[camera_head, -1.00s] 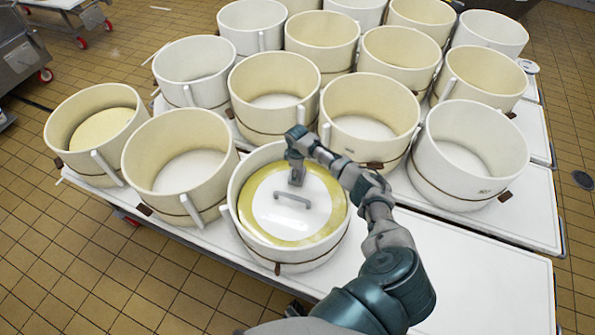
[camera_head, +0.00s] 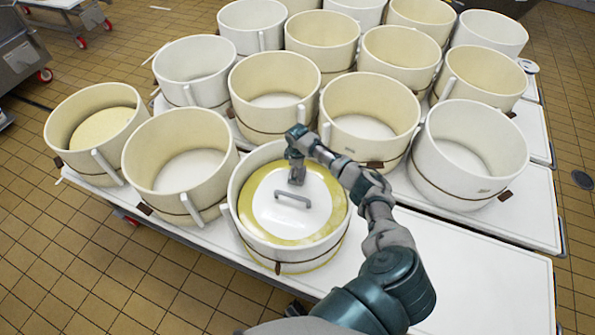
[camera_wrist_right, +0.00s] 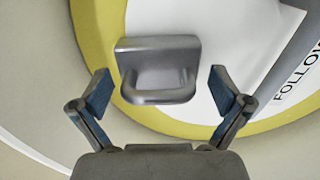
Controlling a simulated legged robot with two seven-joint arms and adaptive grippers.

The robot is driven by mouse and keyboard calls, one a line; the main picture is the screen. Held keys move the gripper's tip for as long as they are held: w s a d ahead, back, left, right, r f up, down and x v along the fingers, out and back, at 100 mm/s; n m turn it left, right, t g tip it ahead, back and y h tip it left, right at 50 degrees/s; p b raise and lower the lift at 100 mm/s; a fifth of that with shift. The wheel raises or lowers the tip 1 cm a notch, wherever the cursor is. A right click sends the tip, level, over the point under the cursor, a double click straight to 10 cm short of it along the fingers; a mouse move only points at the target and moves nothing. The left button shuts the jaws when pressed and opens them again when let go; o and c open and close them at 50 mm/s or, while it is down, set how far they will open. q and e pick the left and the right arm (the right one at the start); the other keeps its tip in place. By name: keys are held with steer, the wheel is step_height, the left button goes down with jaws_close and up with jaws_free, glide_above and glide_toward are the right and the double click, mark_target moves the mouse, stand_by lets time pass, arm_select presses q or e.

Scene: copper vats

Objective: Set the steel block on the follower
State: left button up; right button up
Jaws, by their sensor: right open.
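The follower (camera_head: 310,215) is a white disc with a yellow rim, lying inside the front vat (camera_head: 285,252). It has a grey bar handle. In the right wrist view the follower (camera_wrist_right: 215,35) shows part of its lettering. The grey steel block (camera_wrist_right: 160,70), with a loop grip, lies over the white and yellow of the follower and appears to rest on it. My right gripper (camera_wrist_right: 160,90) is open, with one finger on each side of the block and gaps to both. In the head view my right gripper (camera_head: 297,168) is small and low over the follower's far part.
Several open cream vats stand close behind and left of the front vat, including a left neighbour (camera_head: 180,165) and a right one (camera_head: 468,155). The white table (camera_head: 480,265) is bare at the front right. Tiled floor surrounds it.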

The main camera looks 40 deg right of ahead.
step_height(320, 180, up, 12)
steer(key=shift+f, duration=0.2)
